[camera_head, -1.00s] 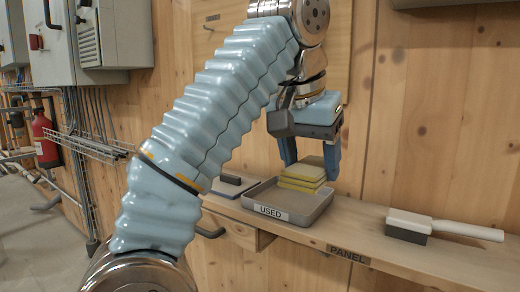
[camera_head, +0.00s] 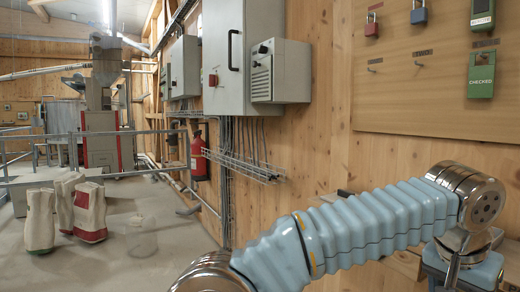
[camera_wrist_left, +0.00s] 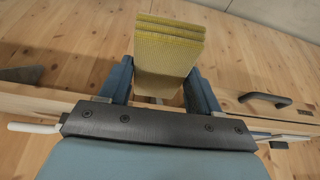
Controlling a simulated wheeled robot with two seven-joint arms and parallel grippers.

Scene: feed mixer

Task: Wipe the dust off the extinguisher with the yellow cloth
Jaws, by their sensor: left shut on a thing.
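The yellow cloth (camera_wrist_left: 170,45) shows in the left wrist view as a folded, layered pad with a woven face. My left gripper (camera_wrist_left: 160,82) is shut on it, one blue finger on each side. In the head view, only part of this gripper's body shows at the lower right edge; its fingers and the cloth are out of frame. The red extinguisher (camera_head: 199,158) stands upright by the wooden wall, left of centre and well away from my left arm. It is too small to make out dust. My right gripper is in neither view.
A wire cable tray (camera_head: 245,168) juts from the wall right of the extinguisher, below grey cabinets (camera_head: 237,62). Sacks (camera_head: 89,212) and a clear container (camera_head: 140,237) stand on the floor at left. The wooden shelf (camera_wrist_left: 45,100) crosses the wrist view behind the gripper.

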